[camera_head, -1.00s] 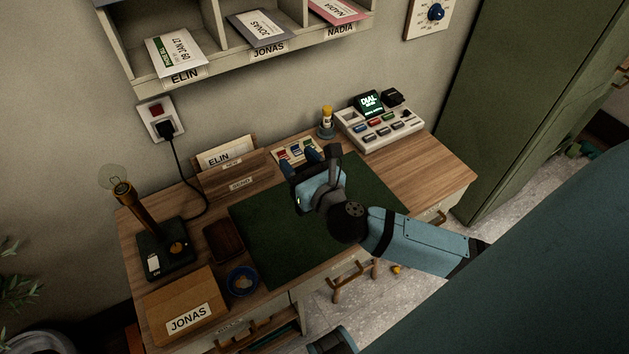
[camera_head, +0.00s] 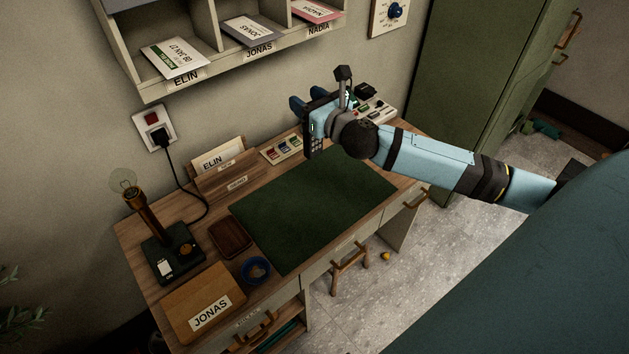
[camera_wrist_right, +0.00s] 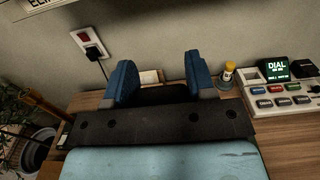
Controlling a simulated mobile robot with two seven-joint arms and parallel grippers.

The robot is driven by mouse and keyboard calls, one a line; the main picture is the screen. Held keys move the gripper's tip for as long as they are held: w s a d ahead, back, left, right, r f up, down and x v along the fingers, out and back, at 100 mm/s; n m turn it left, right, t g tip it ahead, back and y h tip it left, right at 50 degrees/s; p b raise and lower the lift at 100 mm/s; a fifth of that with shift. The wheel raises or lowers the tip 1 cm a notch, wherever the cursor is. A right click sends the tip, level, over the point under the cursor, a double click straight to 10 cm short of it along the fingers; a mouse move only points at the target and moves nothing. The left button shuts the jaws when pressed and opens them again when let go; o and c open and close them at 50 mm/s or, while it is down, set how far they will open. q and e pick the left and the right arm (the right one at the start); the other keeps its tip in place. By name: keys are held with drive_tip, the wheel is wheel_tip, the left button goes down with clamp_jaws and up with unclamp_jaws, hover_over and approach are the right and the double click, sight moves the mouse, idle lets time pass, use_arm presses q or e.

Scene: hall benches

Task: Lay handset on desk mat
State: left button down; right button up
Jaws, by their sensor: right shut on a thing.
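The green desk mat (camera_head: 315,208) lies flat and bare on the wooden desk. My right gripper (camera_head: 312,112), with blue fingers, is raised near the back right of the desk, beyond the mat's far edge. It is shut on the dark handset (camera_head: 316,143), which hangs below the fingers in the head view with small keys showing. In the right wrist view a dark part of the handset (camera_wrist_right: 166,95) shows between the blue fingers; the rest is hidden. My left gripper is not in view.
A button console (camera_head: 375,108) stands at the back right, partly behind my gripper; its DIAL screen (camera_wrist_right: 277,65) shows in the wrist view. A lamp (camera_head: 155,220), brown tray (camera_head: 230,238), blue bowl (camera_head: 257,270) and JONAS box (camera_head: 203,303) stand left of the mat.

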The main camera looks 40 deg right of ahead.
wheel_tip(320, 180, down, 19)
drive_tip(key=d+b, duration=0.1)
drive_tip(key=b, duration=0.5)
drive_tip(key=shift+w, duration=0.35)
drive_tip(key=shift+f, duration=0.15)
drive_tip(key=o, duration=1.2)
